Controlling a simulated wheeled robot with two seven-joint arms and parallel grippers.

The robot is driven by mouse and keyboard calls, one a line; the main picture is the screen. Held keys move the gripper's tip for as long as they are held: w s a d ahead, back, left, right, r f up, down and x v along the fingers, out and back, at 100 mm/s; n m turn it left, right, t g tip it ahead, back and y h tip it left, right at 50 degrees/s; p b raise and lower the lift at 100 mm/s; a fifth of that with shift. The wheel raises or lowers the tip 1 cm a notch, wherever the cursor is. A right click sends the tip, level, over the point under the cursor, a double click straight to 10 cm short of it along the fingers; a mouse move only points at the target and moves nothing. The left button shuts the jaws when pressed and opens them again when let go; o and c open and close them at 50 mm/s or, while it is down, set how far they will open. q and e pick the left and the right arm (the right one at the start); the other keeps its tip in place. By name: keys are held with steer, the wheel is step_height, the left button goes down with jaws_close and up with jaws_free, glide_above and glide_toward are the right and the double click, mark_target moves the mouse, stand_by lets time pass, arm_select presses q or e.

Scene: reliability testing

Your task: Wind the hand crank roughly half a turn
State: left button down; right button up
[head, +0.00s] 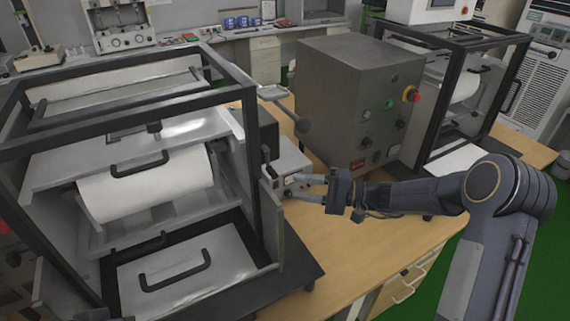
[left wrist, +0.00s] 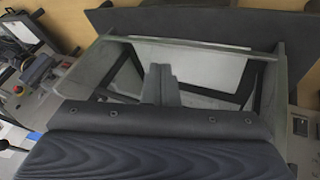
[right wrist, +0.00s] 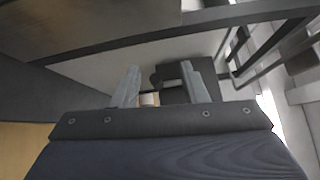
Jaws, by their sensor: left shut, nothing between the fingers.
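A crank-like arm with a dark round knob (head: 302,126) sticks out beside the framed drum machine on the left, in the head view. I take it for the hand crank, but its full shape is not clear. My right gripper (head: 292,188) is open, below the knob and apart from it, with its fingers pointing left at a small grey box (head: 288,163) on the machine's side. In the right wrist view its two fingers (right wrist: 162,72) stand apart, with a dark part beyond them. My left gripper (left wrist: 160,72) is shut and empty in the left wrist view, outside the head view.
The framed machine (head: 250,130) with a white roll (head: 150,187) fills the left. A grey control cabinet (head: 335,85) with a red button stands behind my right forearm. The wooden table (head: 345,240) is bare in front of that forearm.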

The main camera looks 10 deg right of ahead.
arm_select(q)
steer(key=r+p, duration=0.2)
steer(key=w+r+p, duration=0.1)
steer(key=shift+d+r, duration=0.2)
steer(key=shift+d, duration=0.05)
arm_select(e)
steer(key=w+a+f+m+t, duration=0.1)
steer(key=w+a+f+t, duration=0.1)
steer(key=w+a, duration=0.4)
steer(key=shift+w+m+y, duration=0.3)
steer(key=shift+w, duration=0.6)
steer(key=shift+c, duration=0.3)
